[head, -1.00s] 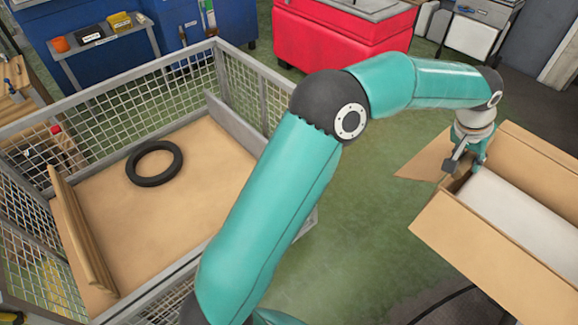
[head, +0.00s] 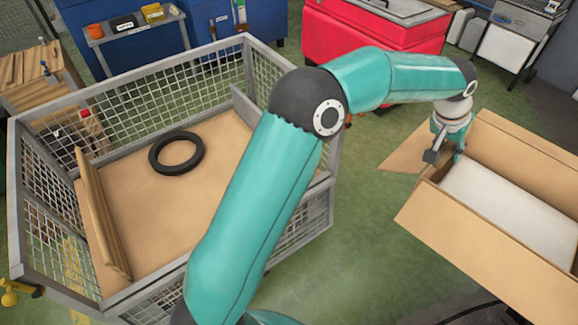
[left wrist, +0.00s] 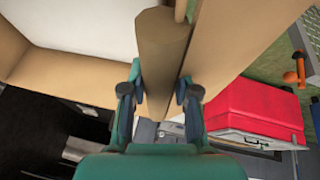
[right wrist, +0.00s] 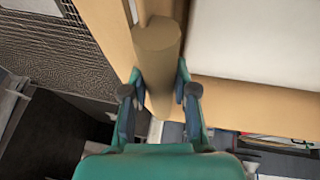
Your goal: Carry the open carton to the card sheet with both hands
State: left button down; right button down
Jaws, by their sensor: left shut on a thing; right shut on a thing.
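The open carton (head: 490,254) is a tan cardboard box at the right of the head view, its right side cut off by the frame. Its inside shows a pale, nearly white surface. My left gripper (head: 443,162) is at its far left corner, beside a spread flap. In the left wrist view the gripper (left wrist: 160,95) is shut on a brown rounded grip (left wrist: 163,45) at the carton's wall. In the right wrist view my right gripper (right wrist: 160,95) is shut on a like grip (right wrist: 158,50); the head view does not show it. I cannot make out the card sheet.
A wire-mesh cage (head: 240,41) with a black ring (head: 176,153) on its tan floor stands at the left. A red cabinet (head: 372,35) and blue cabinets (head: 215,15) stand behind. Green floor (head: 365,215) is open between cage and carton.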

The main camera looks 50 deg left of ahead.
aim_at(208, 201)
jog(key=z, duration=1.7)
jog(key=i, duration=0.15)
jog(key=u, duration=2.65)
jog(key=i, duration=0.2)
jog(key=u, duration=2.25)
jog(key=i, duration=0.35)
jog(key=u, duration=0.1)
